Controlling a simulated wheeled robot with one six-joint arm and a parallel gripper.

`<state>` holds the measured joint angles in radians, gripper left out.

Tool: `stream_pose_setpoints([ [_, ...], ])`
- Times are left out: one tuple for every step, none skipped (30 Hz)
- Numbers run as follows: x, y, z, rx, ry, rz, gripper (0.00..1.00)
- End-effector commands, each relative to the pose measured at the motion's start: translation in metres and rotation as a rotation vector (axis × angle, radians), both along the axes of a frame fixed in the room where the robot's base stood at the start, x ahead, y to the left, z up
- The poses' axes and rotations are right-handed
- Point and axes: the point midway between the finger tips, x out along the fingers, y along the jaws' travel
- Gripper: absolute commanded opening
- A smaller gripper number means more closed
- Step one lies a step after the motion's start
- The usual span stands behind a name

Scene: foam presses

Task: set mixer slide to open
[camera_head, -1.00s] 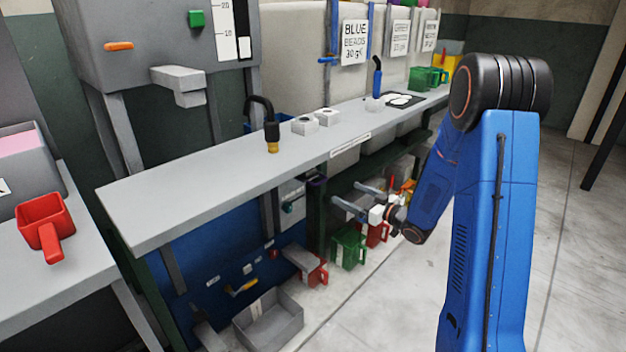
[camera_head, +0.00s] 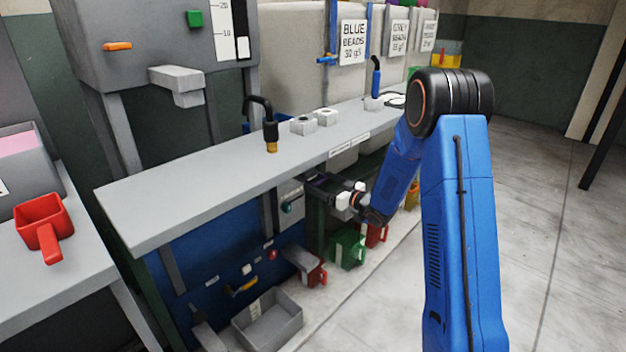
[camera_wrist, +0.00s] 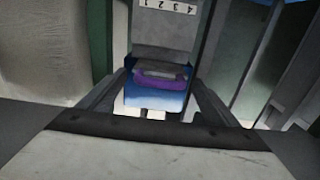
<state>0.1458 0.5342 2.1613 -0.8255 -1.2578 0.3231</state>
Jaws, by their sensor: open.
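A purple handle (camera_wrist: 160,82) on a grey slide plate (camera_wrist: 168,40) shows in the wrist view, between my gripper's fingers and ahead of them. The plate has a white strip with numbers. No label in view names it as the mixer slide. My gripper (camera_wrist: 158,92) is open, one finger on each side of the handle, with nothing held. I cannot tell whether the fingers touch it. In the head view my gripper (camera_head: 327,189) is under the bench's front edge, beside a grey box with a teal knob (camera_head: 287,207). The handle is largely hidden there.
The grey bench (camera_head: 200,180) runs above my gripper. A green scoop (camera_head: 347,248) and red scoops are below, near a grey tray (camera_head: 268,318). A blue panel (camera_head: 205,265) holds small controls. The floor at right is clear. A red scoop (camera_head: 45,225) sits at left.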

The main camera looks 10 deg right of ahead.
Motion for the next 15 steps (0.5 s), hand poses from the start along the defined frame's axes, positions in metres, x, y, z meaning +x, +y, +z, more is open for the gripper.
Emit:
stream_pose_setpoints([
  [0.007, 0.006, -0.001, -0.001, 0.000, 0.002, 0.84],
  [0.011, 0.009, 0.000, -0.001, 0.000, 0.002, 0.84],
  [0.015, 0.012, 0.000, -0.001, -0.001, 0.002, 0.84],
  [0.019, 0.015, 0.000, -0.001, -0.001, 0.001, 0.84],
  [0.022, 0.017, 0.000, -0.001, -0.001, 0.001, 0.84],
  [0.026, 0.019, 0.000, -0.001, -0.001, 0.001, 0.84],
  [0.028, 0.021, 0.000, -0.001, -0.001, 0.001, 0.84],
  [0.030, 0.022, 0.000, -0.001, 0.000, 0.001, 0.84],
  [0.032, 0.024, -0.001, -0.001, 0.000, 0.001, 0.84],
  [0.034, 0.025, -0.001, -0.002, 0.001, 0.000, 0.84],
  [0.035, 0.026, -0.001, -0.001, 0.000, 0.000, 0.84],
  [0.037, 0.027, 0.000, -0.001, 0.000, 0.000, 0.84],
  [0.037, 0.027, 0.000, -0.001, 0.000, 0.000, 0.84],
  [0.038, 0.028, 0.000, -0.001, 0.000, 0.000, 0.84],
  [0.038, 0.028, 0.000, -0.001, 0.000, 0.000, 0.84],
])
